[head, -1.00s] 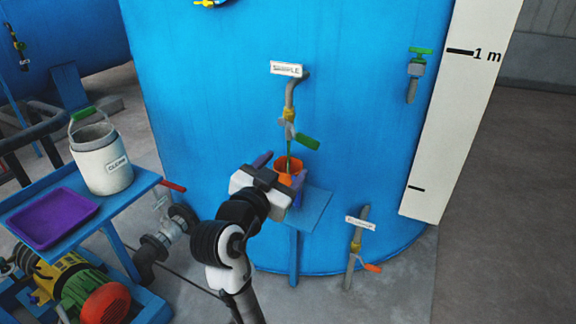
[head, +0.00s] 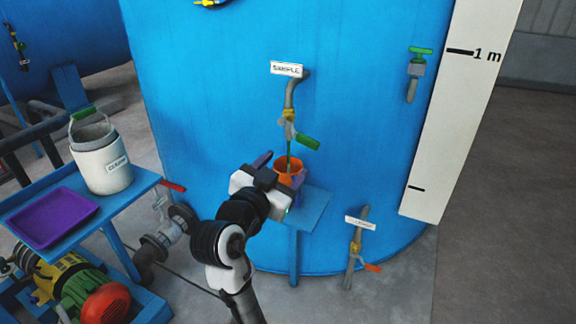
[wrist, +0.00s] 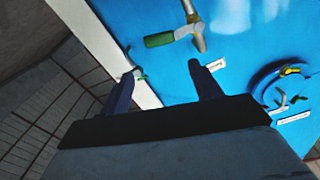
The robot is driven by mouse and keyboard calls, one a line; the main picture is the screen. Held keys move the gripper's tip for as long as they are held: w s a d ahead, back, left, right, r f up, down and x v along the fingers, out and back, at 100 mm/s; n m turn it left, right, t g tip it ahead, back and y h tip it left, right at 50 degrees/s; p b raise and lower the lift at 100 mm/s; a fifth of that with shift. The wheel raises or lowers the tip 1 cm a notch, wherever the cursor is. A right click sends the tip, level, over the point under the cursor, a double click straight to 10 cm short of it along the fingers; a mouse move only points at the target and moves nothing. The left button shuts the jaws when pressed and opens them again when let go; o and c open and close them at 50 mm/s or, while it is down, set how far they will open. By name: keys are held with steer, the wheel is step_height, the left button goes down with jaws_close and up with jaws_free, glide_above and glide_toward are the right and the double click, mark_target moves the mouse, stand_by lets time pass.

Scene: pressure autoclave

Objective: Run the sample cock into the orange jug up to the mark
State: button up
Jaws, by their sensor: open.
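The orange jug (head: 291,164) stands on a small blue shelf (head: 312,212) against the blue tank, under the sample cock (head: 289,116). The cock's green lever (head: 307,142) points right and slightly down. A thin green stream (head: 289,156) runs from the spout into the jug. The jug's level and mark are hidden. My gripper (head: 280,171) is at the jug, its open fingers appearing on either side; contact cannot be told. In the wrist view, the fingers (wrist: 161,88) are apart, with the cock's green lever (wrist: 160,40) beyond them; the jug does not show.
A drain cock (head: 356,246) with an orange lever sits low on the tank, right of the shelf. A blue cart at left carries a white can (head: 103,162) and a purple tray (head: 52,217). A pump (head: 85,290) stands below. The floor at right is clear.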

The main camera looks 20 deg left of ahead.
mark_target(309, 138)
steer(key=shift+a+p, duration=0.25)
steer(key=shift+p, duration=0.05)
steer(key=shift+f, duration=0.15)
steer(key=w+p, duration=0.1)
steer(key=w, duration=0.3)
steer(key=w+p, duration=0.1)
steer(key=w, duration=0.4)
steer(key=w+p, duration=0.1)
steer(key=w, duration=0.4)
steer(key=shift+d+f+p, duration=0.25)
steer(key=shift+d+p, duration=0.1)
steer(key=shift+s, duration=0.1)
steer(key=c, duration=1.1)
steer(key=shift+d+r+n+p, duration=0.2)
steer(key=shift+r+n+p, duration=0.5)
steer(key=shift+r+n, duration=0.1)
steer(key=shift+r+n+p, duration=0.35)
steer(key=shift+n, duration=0.45)
